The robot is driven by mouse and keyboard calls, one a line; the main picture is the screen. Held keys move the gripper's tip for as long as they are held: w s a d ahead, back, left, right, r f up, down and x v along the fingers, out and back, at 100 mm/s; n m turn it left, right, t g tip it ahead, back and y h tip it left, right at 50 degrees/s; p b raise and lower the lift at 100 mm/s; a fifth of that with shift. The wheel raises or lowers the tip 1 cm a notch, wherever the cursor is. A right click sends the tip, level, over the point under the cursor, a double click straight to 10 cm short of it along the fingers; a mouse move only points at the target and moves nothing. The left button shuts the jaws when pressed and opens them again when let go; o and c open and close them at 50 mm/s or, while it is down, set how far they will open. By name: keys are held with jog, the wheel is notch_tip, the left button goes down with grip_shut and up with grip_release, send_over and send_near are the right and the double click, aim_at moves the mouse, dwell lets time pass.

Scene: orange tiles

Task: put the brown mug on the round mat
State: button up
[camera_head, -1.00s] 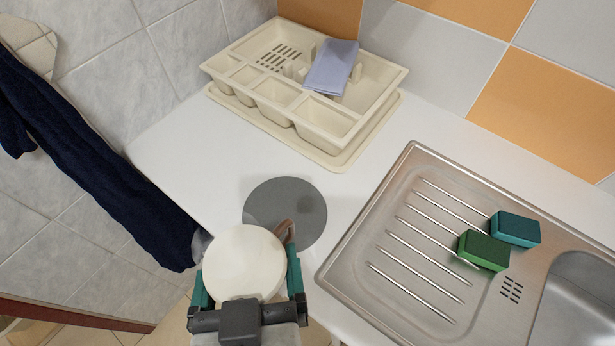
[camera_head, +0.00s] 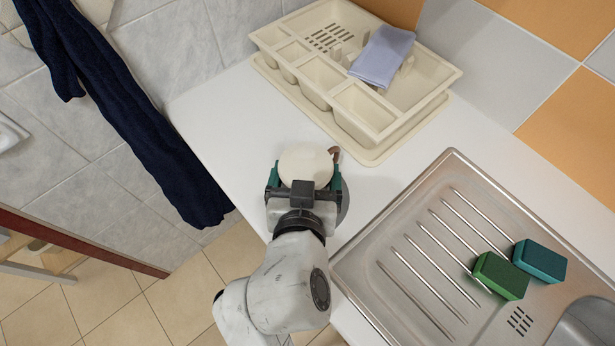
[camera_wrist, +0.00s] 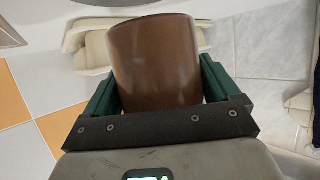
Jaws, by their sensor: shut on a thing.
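The brown mug (camera_head: 304,164) shows its pale round face to the head view, with its brown handle at the right. Its brown side fills the middle of the wrist view (camera_wrist: 155,62). My gripper (camera_head: 305,180) is shut on the mug, one green finger on each side; both fingers also show in the wrist view (camera_wrist: 157,88). The grey round mat (camera_head: 345,204) is almost wholly hidden behind my gripper and the mug; only a sliver shows at the right. I cannot tell the mug's height above it.
A cream cutlery tray (camera_head: 358,112) with a folded lilac cloth (camera_head: 383,55) stands behind the mug. A steel sink drainer (camera_head: 400,270) with a green sponge (camera_head: 501,276) and a teal sponge (camera_head: 540,261) lies at the right. White counter is clear at the left (camera_head: 230,125).

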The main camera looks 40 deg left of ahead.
aim_at(308, 178)
jog(key=shift+w+a+f, duration=0.3)
jog(key=shift+f, duration=0.1)
jog(key=shift+w+a+f, duration=0.1)
jog(key=shift+w+f, duration=0.05)
jog(key=shift+f, duration=1.6)
jog(key=shift+f, duration=0.1)
jog(key=shift+f, duration=0.15)
jog(key=o, duration=1.2)
jog(key=shift+o, duration=0.2)
jog(key=shift+r, duration=0.2)
jog(key=v, duration=1.2)
jog(key=shift+b, duration=0.4)
